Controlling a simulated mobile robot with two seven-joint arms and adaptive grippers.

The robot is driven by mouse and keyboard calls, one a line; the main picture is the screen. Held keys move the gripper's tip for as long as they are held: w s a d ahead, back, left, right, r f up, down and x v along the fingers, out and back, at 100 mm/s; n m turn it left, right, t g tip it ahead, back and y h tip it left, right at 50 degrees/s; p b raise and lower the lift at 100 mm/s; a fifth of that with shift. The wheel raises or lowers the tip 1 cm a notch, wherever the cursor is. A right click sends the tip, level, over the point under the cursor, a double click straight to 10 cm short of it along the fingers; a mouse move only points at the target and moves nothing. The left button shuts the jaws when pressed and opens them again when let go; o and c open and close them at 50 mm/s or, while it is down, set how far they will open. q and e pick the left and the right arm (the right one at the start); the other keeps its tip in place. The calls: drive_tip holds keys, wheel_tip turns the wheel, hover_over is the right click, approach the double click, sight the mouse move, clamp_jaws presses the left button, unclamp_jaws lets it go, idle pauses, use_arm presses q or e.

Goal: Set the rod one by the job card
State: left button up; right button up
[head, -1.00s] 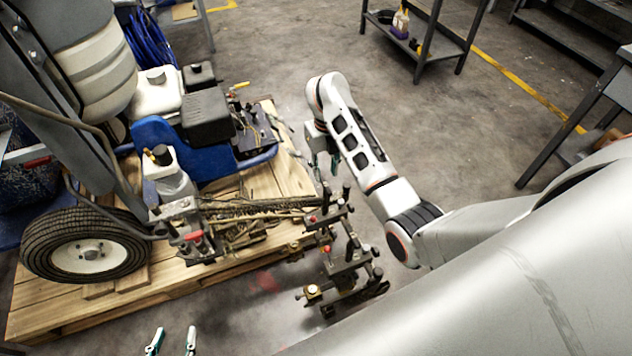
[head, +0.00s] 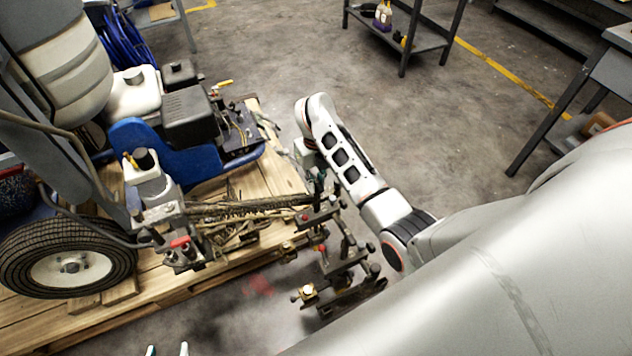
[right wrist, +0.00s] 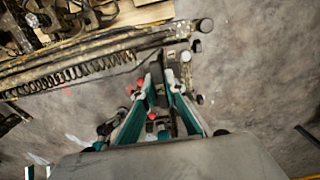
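The line striper (head: 185,130) stands on a wooden pallet (head: 160,300). A dark spattered arm with a coil spring (head: 250,207) runs from it to a bracket assembly (head: 345,262) of bars, clamps and knobs. I cannot tell which part is rod one. The job card is not visible. My right gripper (head: 318,182) is at the upper end of this assembly, partly hidden by its arm. In the right wrist view its fingers (right wrist: 164,75) converge around a dark part; I cannot tell whether they grip it. My left gripper (head: 167,350) shows only two separated fingertips at the bottom edge.
A wheel (head: 68,267) is at the left. A shelf cart (head: 425,38) with bottles stands at the back, and a table (head: 570,110) at the right. The floor between is clear.

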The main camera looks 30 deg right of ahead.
drive_tip(key=shift+f, duration=0.15)
clamp_jaws()
wheel_tip(320, 180, down, 4)
drive_tip(key=shift+s+f+b, duration=0.1)
drive_tip(key=shift+f+b, duration=0.05)
drive_tip(key=shift+b, duration=0.95)
drive_tip(key=o, duration=0.7)
unclamp_jaws()
use_arm(q)
drive_tip(key=shift+w+d+f, duration=0.15)
drive_tip(key=shift+f, duration=0.35)
use_arm(e)
drive_tip(key=shift+o, duration=0.2)
